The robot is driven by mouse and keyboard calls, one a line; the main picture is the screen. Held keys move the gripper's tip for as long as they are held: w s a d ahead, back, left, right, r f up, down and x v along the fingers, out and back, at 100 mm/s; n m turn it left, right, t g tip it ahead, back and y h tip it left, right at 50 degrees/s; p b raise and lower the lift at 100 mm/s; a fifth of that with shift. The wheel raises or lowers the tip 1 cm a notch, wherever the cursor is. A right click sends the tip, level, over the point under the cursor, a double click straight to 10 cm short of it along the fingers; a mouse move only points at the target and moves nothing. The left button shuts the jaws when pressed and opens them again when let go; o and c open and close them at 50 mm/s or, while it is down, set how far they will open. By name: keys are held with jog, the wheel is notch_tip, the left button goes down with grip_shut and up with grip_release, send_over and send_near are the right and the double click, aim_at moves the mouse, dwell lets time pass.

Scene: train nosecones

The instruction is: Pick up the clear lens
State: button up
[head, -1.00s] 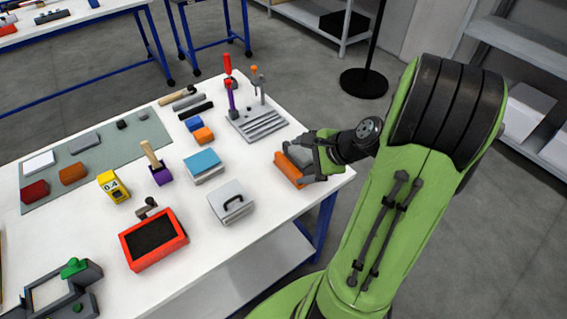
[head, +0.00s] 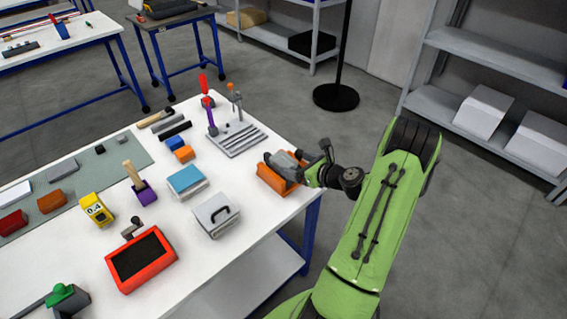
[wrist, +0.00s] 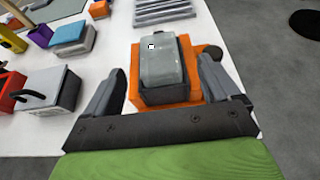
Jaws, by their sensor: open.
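A grey, slightly see-through block (wrist: 162,62), which looks like the clear lens, sits in a dark grey holder on an orange base (wrist: 194,90). In the head view the orange base (head: 272,178) stands at the table's right corner, with the grey piece (head: 283,163) on top. My gripper (wrist: 160,78) is open. In the wrist view its two fingers are to the left and right of the orange base, with the lens between them and a gap on both sides. I cannot tell whether the fingers are at the lens's height. Nothing is held.
A grey ribbed plate (head: 238,138) with upright tools stands behind the orange base. A grey box with a black handle (head: 215,214) and a blue-topped block (head: 187,180) stand to its left. Beyond the table's right edge is open floor.

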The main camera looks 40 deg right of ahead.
aim_at(286, 160)
jog(key=x, duration=0.4)
jog(key=shift+w, duration=0.15)
jog(key=shift+c, duration=0.9)
jog(key=c, duration=1)
